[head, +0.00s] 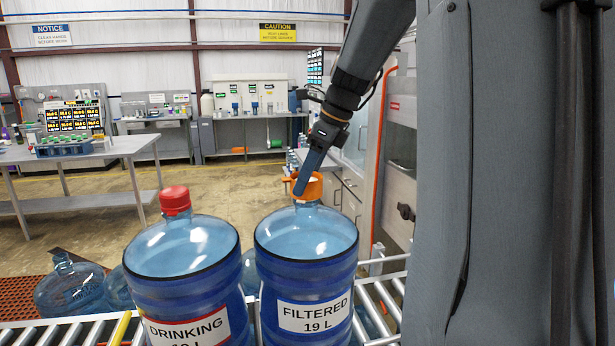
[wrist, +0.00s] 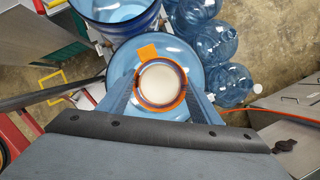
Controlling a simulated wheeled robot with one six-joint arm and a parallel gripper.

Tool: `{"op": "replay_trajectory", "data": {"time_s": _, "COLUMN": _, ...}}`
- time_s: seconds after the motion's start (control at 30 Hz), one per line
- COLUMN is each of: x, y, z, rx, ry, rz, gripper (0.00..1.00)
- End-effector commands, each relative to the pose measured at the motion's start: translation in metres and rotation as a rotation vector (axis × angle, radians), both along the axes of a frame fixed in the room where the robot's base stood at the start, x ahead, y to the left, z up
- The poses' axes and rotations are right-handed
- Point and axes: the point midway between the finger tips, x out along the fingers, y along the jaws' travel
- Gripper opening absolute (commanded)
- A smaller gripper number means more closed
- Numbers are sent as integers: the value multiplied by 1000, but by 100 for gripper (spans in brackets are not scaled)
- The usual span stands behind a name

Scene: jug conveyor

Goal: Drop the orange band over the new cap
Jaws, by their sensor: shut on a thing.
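The FILTERED jug (head: 306,250) is blue and stands upright on the roller conveyor. My gripper (head: 306,180) is over its neck, shut on the orange band (head: 313,187). In the wrist view the fingers (wrist: 160,88) lie on either side of the band (wrist: 181,100), and its orange tab (wrist: 147,52) points away from my wrist. The round white cap (wrist: 159,83) shows inside the ring, roughly centred. In the head view a little white shows at the band's top. I cannot tell how far down around the cap the band sits.
The DRINKING jug (head: 181,250) with a red cap (head: 175,199) stands close on the left. Metal rollers (head: 376,303) run under both jugs. More blue jugs (wrist: 212,42) show beyond, in the wrist view. A grey table (head: 90,155) stands at the back left.

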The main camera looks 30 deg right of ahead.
Motion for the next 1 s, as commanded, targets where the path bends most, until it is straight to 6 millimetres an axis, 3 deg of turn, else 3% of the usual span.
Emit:
{"op": "replay_trajectory", "data": {"time_s": 0.47, "x": -1, "y": 0, "z": -2, "rx": 2, "ry": 4, "rz": 1, "gripper": 38}}
{"op": "replay_trajectory", "data": {"time_s": 0.5, "x": -1, "y": 0, "z": -2, "rx": 1, "ry": 5, "rz": 1, "gripper": 62}}
{"op": "replay_trajectory", "data": {"time_s": 0.6, "x": -1, "y": 0, "z": -2, "rx": 1, "ry": 4, "rz": 0, "gripper": 79}}
{"op": "replay_trajectory", "data": {"time_s": 0.83, "x": 0, "y": 0, "z": -1, "rx": 1, "ry": 2, "rz": 0, "gripper": 82}}
{"op": "replay_trajectory", "data": {"time_s": 0.93, "x": 0, "y": 0, "z": -1, "rx": 1, "ry": 2, "rz": 0, "gripper": 99}}
{"op": "replay_trajectory", "data": {"time_s": 1.0, "x": 0, "y": 0, "z": -1, "rx": 1, "ry": 2, "rz": 0, "gripper": 100}}
